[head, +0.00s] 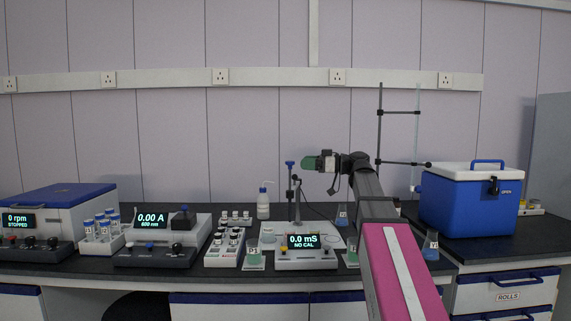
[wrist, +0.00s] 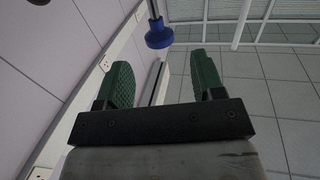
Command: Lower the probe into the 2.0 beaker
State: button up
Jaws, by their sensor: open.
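The probe stand (head: 295,205) rises behind the conductivity meter (head: 305,250), which reads 0.0 mS, NO CAL. A blue knob (head: 290,163) tops a slim upright there. I cannot tell the probe apart from the stand's rods. My gripper (head: 307,162) is open and empty, with green fingers pointing left toward the knob. In the wrist view the blue knob (wrist: 159,36) is beyond the fingertips (wrist: 163,70), between their lines and apart from them. Small beakers stand left (head: 254,256) and right (head: 351,258) of the meter; I cannot read which is the 2.0 one.
A vial rack (head: 225,247) and a wash bottle (head: 263,204) stand left of the meter. A tall clamp stand (head: 379,130) is behind my arm. Flasks (head: 430,246) and a blue cooler (head: 470,205) are to the right. The air above the bench's left side is clear.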

jog(key=x, duration=0.8)
jog(key=shift+a, duration=0.1)
jog(key=shift+c, duration=0.3)
grip_shut()
notch_tip(320, 180, down, 8)
jog(key=shift+f, duration=0.15)
jog(key=shift+o, duration=0.3)
grip_release()
jog(key=shift+f, duration=0.1)
